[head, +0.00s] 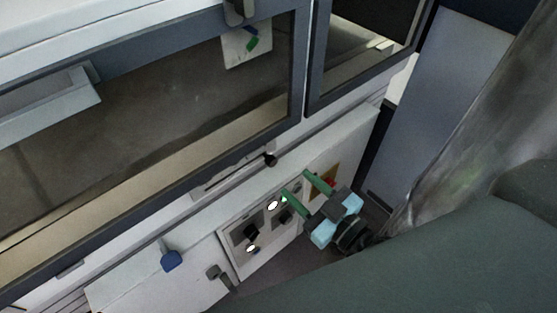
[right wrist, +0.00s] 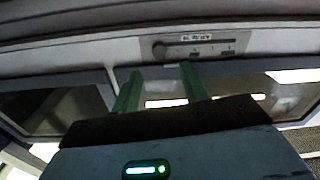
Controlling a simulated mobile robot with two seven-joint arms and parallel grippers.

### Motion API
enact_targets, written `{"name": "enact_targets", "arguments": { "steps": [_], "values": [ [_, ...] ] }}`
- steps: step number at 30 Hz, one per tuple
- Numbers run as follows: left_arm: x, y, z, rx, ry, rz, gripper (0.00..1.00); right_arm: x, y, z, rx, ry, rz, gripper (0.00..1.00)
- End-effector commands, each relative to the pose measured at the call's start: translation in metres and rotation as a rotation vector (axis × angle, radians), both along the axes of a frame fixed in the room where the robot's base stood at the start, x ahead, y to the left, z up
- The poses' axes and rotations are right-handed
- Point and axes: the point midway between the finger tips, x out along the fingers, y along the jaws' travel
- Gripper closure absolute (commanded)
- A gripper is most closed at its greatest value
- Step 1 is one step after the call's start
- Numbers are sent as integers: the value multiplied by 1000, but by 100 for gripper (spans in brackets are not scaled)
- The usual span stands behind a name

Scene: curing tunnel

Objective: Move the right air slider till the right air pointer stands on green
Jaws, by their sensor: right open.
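A slider with a round black knob (head: 270,159) runs in a slot on the white ledge below the window; the knob is at the slot's right end. In the right wrist view, a slider knob (right wrist: 158,50) sits at the left end of a slotted plate, under a small unreadable label. My right gripper (head: 296,184) is open and empty, its green fingers just below and right of the knob in the head view, apart from it. In the right wrist view the fingers (right wrist: 161,68) point towards the plate. I cannot identify the air pointer. My left gripper is not in view.
A control panel (head: 233,241) with lit buttons and black knobs lies below the ledge, close to my right gripper. A blue knob (head: 171,261) sticks out at lower left. A white plate with a green patch (head: 252,43) shows at the window. A grey panel (head: 455,95) stands at right.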

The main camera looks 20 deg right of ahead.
Motion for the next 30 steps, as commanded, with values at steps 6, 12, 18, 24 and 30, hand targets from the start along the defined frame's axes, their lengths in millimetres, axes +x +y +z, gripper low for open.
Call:
{"name": "enact_targets", "arguments": {
  "steps": [6,12,18,24,30],
  "values": [
    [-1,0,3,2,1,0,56,26,10,4,2,-6,-1,56],
    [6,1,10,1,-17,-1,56,53,20,3,3,-3,-1,56],
    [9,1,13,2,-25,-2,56,68,26,2,0,-1,-1,56],
    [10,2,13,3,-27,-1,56,70,27,1,0,0,0,56],
    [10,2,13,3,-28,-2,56,70,27,0,0,0,0,66]
  ]
}}
